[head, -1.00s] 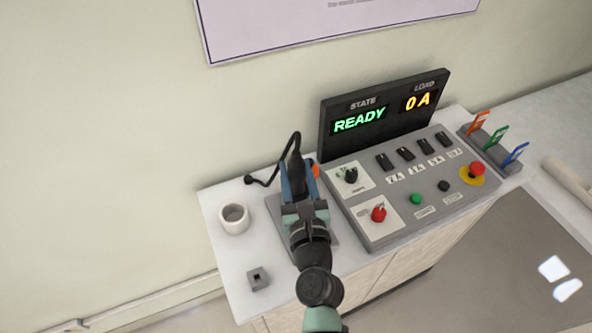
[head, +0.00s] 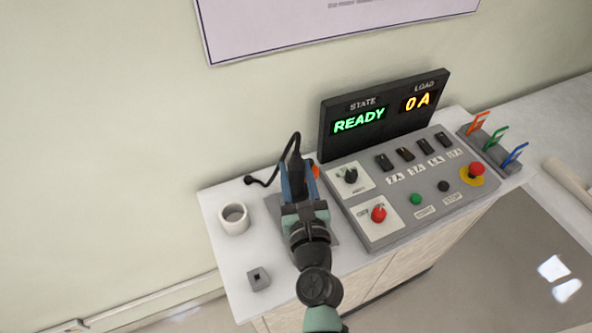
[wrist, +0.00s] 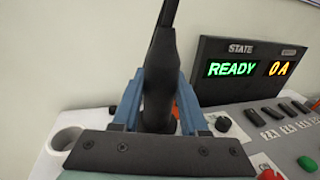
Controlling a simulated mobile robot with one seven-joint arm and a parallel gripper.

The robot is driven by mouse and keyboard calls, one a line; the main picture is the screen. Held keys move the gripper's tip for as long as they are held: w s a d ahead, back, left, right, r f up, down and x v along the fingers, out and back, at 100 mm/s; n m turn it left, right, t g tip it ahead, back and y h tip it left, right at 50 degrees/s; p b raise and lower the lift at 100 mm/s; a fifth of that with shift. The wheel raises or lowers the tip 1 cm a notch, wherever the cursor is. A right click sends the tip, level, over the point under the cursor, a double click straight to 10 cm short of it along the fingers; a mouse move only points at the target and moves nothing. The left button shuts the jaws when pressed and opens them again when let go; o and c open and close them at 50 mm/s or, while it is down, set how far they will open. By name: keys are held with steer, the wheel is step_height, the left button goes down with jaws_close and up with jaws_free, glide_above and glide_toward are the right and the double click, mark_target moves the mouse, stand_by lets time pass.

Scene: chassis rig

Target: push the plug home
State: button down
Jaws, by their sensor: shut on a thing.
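The black plug (head: 296,172) stands upright with its cable rising from the top and looping left to the wall side. My gripper (head: 298,185) is shut on it, with a blue finger on each side. In the wrist view the plug (wrist: 158,90) fills the middle, between the blue fingers of my gripper (wrist: 157,105). A grey plate (head: 275,207) lies under the gripper. The socket and the plug's lower end are hidden behind the gripper, so I cannot tell how deep the plug sits. A bit of orange (head: 316,171) shows just right of the plug.
The control panel (head: 405,190) is close on the right, with switches, knobs and buttons. Its display (head: 385,112) reads READY and 0 A. A white cup (head: 234,219) stands to the left, and a small grey block (head: 259,279) at the front left. Coloured tags (head: 495,137) stand far right.

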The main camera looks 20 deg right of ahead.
steer(key=shift+f, duration=0.15)
stand_by(0.8)
steer(key=shift+f+b, duration=0.35)
steer(key=shift+b, duration=0.15)
steer(key=shift+f+b, duration=0.5)
steer(key=c, duration=0.5)
jaws_free()
steer(key=shift+o, duration=0.7)
steer(key=shift+f, duration=0.1)
